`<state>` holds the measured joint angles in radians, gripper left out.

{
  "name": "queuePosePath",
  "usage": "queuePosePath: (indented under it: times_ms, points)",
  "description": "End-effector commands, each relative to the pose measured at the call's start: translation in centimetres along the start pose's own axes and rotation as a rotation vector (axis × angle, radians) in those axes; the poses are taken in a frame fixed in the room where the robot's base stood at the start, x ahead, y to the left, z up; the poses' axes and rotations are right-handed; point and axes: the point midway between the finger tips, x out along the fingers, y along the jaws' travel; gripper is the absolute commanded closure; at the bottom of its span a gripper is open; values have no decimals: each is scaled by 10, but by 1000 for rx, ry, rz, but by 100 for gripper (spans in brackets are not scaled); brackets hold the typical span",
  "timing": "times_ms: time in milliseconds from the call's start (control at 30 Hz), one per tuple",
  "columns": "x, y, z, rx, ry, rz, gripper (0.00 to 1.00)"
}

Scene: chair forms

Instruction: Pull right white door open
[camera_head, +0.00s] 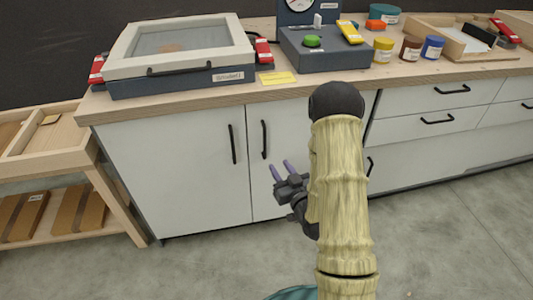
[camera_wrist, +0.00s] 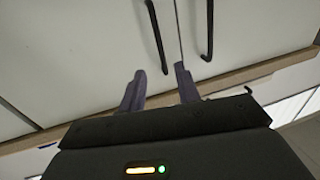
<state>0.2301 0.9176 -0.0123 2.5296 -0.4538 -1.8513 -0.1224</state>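The right white door (camera_head: 285,140) is closed in the head view, with a vertical black handle (camera_head: 264,138) near its left edge. The left white door (camera_head: 180,180) beside it is closed too, with its own black handle (camera_head: 232,144). My gripper (camera_head: 280,167) is below and a little right of the right door's handle in the picture.
White drawers (camera_head: 430,122) with black handles are at right. A wooden shelf (camera_head: 60,160) stands at left. The grey floor in front is mostly clear.

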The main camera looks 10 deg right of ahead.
Motion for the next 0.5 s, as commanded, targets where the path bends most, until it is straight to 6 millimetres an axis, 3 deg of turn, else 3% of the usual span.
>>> queuePosePath:
  times_ms: [500]
  points:
    - [22,-1,4,-2,5,-1,68]
